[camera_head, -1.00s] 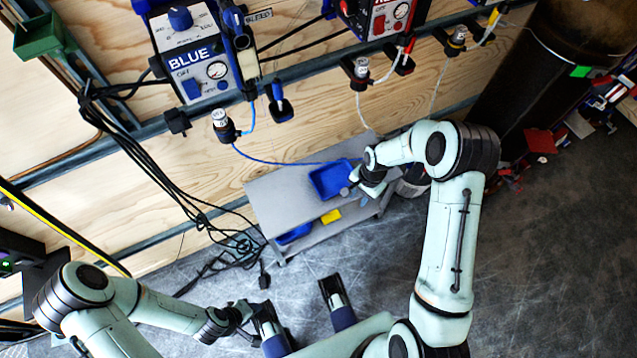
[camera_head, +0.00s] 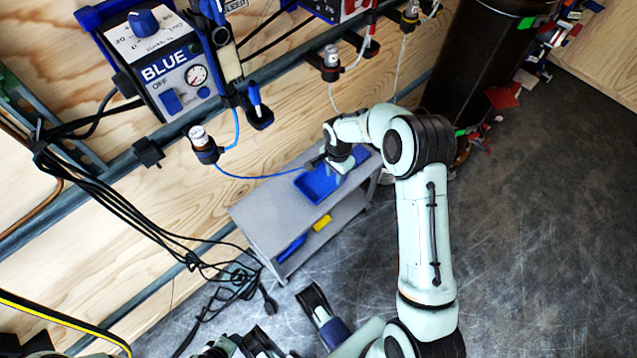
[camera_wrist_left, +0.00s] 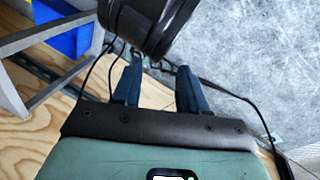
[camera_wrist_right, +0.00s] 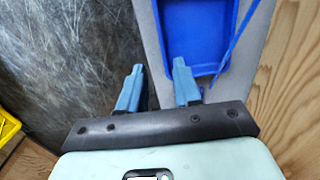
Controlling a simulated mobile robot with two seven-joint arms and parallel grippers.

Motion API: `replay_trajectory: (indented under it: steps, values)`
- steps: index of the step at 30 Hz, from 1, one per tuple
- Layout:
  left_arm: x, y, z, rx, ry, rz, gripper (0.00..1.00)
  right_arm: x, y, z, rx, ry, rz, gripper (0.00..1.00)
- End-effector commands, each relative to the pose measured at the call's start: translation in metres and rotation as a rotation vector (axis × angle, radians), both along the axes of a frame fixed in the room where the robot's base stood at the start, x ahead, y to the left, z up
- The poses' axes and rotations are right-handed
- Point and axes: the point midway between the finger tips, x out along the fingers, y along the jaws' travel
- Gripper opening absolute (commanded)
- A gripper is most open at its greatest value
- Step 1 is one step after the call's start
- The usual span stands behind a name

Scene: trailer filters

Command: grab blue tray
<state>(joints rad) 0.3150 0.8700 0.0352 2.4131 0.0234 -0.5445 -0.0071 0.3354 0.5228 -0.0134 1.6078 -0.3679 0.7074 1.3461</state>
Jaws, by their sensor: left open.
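The blue tray (camera_head: 318,186) lies on the top of a grey two-level cart (camera_head: 262,212). My right gripper (camera_head: 318,164) is at the tray's upper edge in the head view and covers part of it. In the right wrist view the right gripper (camera_wrist_right: 158,72) is open, its fingers apart and nothing seen held. One fingertip overlaps the near edge of the tray (camera_wrist_right: 195,45); the other is over the dark floor. I cannot tell whether it touches. My left gripper (camera_wrist_left: 160,72) is open and empty in the left wrist view, away from the tray.
A blue hose (camera_head: 258,177) runs from the wall to the tray. A blue bin (camera_head: 292,248) and a yellow item (camera_head: 322,222) are on the cart's lower shelf. Black cables (camera_head: 130,205) hang at left. A dark cylinder (camera_head: 482,55) stands at right. Floor at lower right is clear.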

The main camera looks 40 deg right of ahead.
Motion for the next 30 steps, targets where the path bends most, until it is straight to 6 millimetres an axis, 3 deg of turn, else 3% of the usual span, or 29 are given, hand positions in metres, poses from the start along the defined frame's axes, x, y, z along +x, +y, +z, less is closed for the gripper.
replay_trajectory:
  steps: [1,4,14,22,30]
  values:
    - [0.004,0.002,-0.005,0.005,-0.009,0.005,0.43,-0.001,0.000,-0.014,0.002,0.004,0.000,0.33]
    - [0.010,0.005,-0.009,0.013,-0.025,0.011,0.43,0.000,0.000,-0.030,0.002,0.002,0.000,0.33]
    - [0.019,0.010,-0.015,0.024,-0.049,0.021,0.43,0.001,0.001,-0.052,0.002,0.001,0.001,0.33]
    - [0.038,0.020,-0.027,0.050,-0.097,0.041,0.43,0.005,0.002,-0.092,0.002,0.001,0.001,0.33]
    - [0.040,0.021,-0.027,0.053,-0.104,0.044,0.43,0.005,0.002,-0.094,0.001,-0.001,0.001,0.33]
